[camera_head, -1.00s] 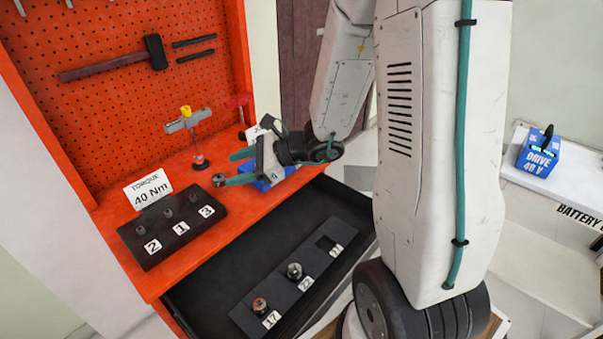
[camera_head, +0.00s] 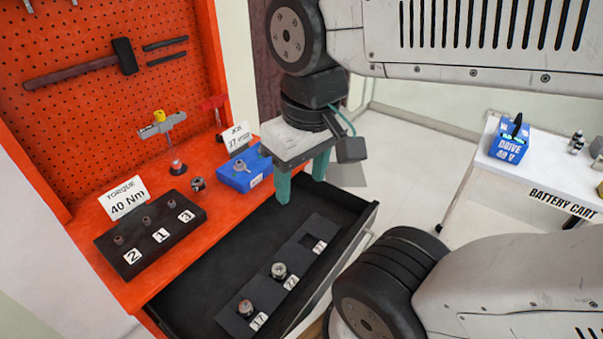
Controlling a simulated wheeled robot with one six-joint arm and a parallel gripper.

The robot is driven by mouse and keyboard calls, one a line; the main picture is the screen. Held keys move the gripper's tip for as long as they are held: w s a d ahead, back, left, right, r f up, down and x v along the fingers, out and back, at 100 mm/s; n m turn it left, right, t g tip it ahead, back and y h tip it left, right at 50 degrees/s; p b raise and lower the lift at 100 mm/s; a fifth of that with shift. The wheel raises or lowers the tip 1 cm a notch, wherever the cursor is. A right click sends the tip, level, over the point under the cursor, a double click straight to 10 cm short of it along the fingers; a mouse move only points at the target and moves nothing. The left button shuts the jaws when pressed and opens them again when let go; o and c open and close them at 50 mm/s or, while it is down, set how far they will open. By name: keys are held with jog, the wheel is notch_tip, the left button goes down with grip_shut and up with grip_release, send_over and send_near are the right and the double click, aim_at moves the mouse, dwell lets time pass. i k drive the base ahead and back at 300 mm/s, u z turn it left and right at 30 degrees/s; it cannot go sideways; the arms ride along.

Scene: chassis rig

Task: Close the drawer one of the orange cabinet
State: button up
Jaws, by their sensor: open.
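The orange cabinet (camera_head: 200,234) stands at the left with a pegboard back. Its black drawer (camera_head: 240,246) is pulled out toward the lower right. Inside the drawer lies a black tray (camera_head: 265,290) with slots; two sockets sit in the slots by labels 17 and 22, and a third slot looks empty. My gripper (camera_head: 302,190) has two teal fingers pointing down, apart and with nothing between them. It hangs over the far part of the drawer; its height above it is hard to tell. The drawer's front panel (camera_head: 362,222) is partly hidden by my arm.
On the worktop are a black holder (camera_head: 150,238) with labels 2, 1, 3, a torque sign (camera_head: 128,198), a loose socket (camera_head: 198,184) and a blue box (camera_head: 243,170). A white battery cart (camera_head: 480,175) stands right. Floor between is clear.

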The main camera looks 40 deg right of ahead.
aim_at(315, 235)
jog(key=k, duration=1)
jog(key=u, duration=1.1)
jog(key=i, duration=0.65)
jog(key=z, duration=1.4)
